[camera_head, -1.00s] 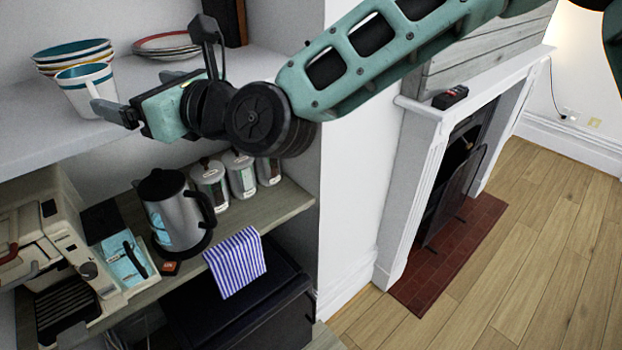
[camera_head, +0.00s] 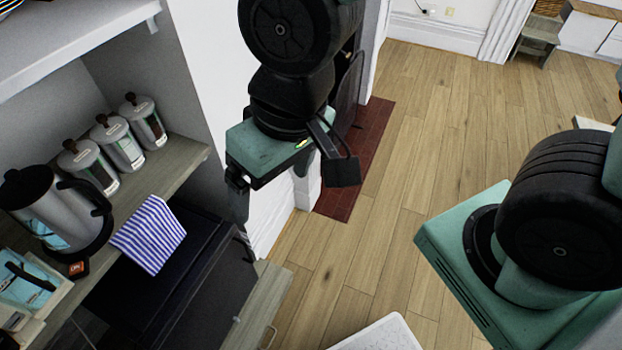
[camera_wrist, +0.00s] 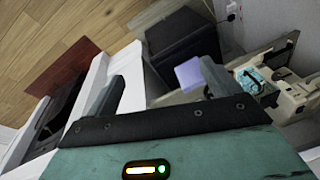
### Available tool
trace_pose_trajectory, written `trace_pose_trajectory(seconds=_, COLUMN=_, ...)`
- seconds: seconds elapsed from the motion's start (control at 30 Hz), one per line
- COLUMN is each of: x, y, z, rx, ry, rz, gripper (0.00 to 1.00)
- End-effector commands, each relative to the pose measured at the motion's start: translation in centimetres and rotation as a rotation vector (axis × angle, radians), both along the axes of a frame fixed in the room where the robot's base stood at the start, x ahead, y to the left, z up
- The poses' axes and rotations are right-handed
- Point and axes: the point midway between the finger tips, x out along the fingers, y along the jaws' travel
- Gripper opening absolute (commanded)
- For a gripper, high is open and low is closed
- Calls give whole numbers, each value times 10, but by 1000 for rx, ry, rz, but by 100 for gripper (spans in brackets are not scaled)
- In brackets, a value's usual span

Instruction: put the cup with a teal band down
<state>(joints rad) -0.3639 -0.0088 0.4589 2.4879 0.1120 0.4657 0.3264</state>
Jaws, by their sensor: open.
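The cup with a teal band is not seen in either current view. My gripper (camera_head: 242,212) hangs in front of the wall's edge, right of the shelves, fingers pointing down. In the wrist view its two fingers (camera_wrist: 160,88) stand wide apart with nothing held between them. The upper shelf (camera_head: 75,40) shows only its right end, at the top left of the head view. A sliver of striped ware (camera_head: 9,7) shows on it at the picture's corner, too cut off to identify.
The wooden floor (camera_head: 430,130) is clear beside the red hearth (camera_head: 372,150).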

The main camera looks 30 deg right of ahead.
Motion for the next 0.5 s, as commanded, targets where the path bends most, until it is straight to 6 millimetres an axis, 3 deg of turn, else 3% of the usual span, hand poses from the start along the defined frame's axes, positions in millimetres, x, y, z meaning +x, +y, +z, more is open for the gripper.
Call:
trace_pose_trajectory(seconds=0.1, x=-21, y=-34, z=2, rx=-90, ry=33, rz=161, gripper=88)
trace_pose_trajectory(seconds=0.2, x=-32, y=-48, z=3, rx=-124, ry=58, rz=240, gripper=88)
trace_pose_trajectory(seconds=0.5, x=-37, y=-54, z=3, rx=-137, ry=71, rz=277, gripper=88)
